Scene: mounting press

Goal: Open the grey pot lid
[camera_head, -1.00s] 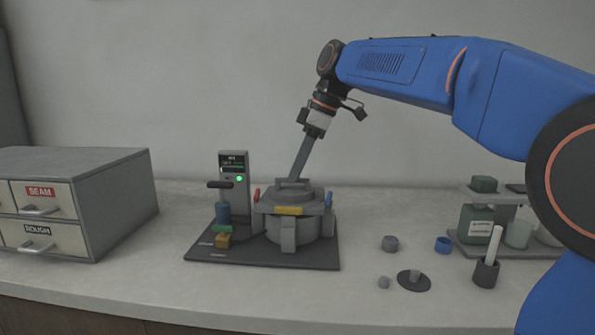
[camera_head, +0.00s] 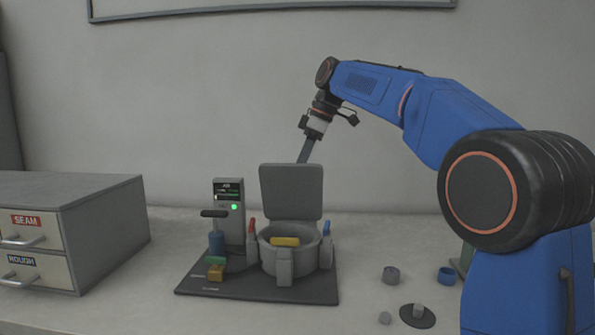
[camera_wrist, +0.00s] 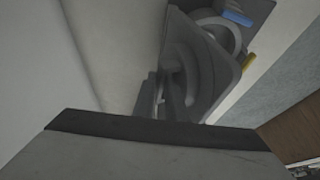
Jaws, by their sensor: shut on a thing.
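The grey pot lid (camera_head: 291,192) stands upright at the back of the round grey pot (camera_head: 268,258), and the pot's mouth is uncovered. My gripper (camera_head: 304,160) reaches down behind the lid's top edge, so its tips are hidden in the head view. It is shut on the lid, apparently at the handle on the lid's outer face. In the wrist view the lid (camera_wrist: 205,75) is a dark slanted slab, with my gripper's tips (camera_wrist: 170,95) against its outer side. The handle is hard to make out there.
Grey drawers (camera_head: 100,235) stand left. Small rings and parts (camera_head: 391,275) lie right; the counter between is free.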

